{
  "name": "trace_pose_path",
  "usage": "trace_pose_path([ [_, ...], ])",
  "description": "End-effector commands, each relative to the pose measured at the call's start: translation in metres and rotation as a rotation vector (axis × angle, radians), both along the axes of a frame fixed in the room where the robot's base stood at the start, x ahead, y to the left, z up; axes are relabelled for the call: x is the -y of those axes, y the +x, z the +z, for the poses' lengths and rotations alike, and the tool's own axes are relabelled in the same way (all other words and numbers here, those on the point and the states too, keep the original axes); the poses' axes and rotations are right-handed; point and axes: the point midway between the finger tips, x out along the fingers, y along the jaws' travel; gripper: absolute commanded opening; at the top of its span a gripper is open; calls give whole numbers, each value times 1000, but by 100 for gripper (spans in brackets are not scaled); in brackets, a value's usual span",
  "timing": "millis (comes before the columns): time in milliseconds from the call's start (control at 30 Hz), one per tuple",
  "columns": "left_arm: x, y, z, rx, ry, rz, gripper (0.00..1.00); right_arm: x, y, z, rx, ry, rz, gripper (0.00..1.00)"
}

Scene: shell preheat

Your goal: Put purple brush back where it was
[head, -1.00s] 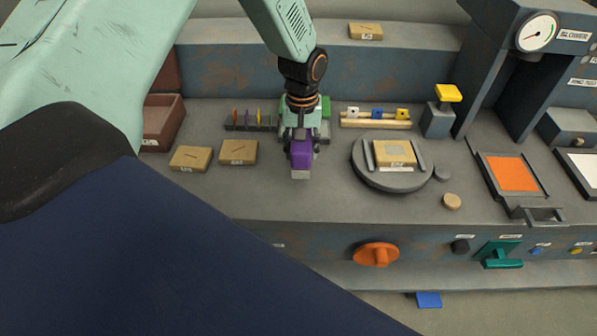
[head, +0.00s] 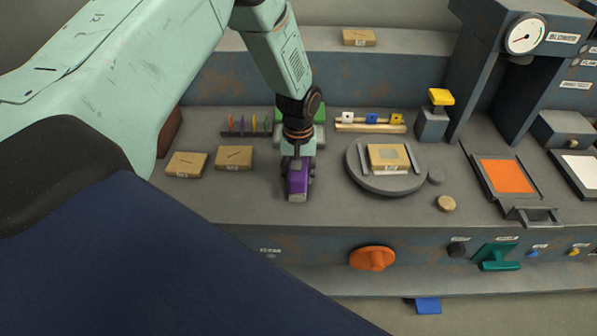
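My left gripper (head: 298,172) is at the middle of the grey bench top, pointing down, left of the round turntable. It appears shut on the purple brush (head: 298,184), whose pale grey end (head: 297,197) faces the bench front. I cannot tell whether the brush touches the bench. A grey block with a green top (head: 320,115) stands behind the gripper, partly hidden by my arm. My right gripper is not in view.
Two cardboard boxes (head: 187,165) (head: 234,158) lie to the left, before a rack of coloured sticks (head: 246,131). The turntable (head: 387,187) bears another box (head: 388,157). A wooden rack (head: 370,128) stands behind it. Bench space in front of the gripper is clear.

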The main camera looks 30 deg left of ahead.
Motion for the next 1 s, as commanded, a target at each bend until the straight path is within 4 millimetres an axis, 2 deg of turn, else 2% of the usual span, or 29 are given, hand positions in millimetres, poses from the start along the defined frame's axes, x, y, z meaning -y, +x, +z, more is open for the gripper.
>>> trace_pose_path([
  [33,0,0,-1,0,0,0,44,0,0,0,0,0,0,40],
  [267,0,0,0,0,0,0,64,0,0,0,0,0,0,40],
  [633,0,0,5,1,0,0,65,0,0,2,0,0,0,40],
  [767,0,1,21,3,-1,1,65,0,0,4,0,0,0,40],
  [1000,1,1,71,3,-2,1,65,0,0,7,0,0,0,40],
])
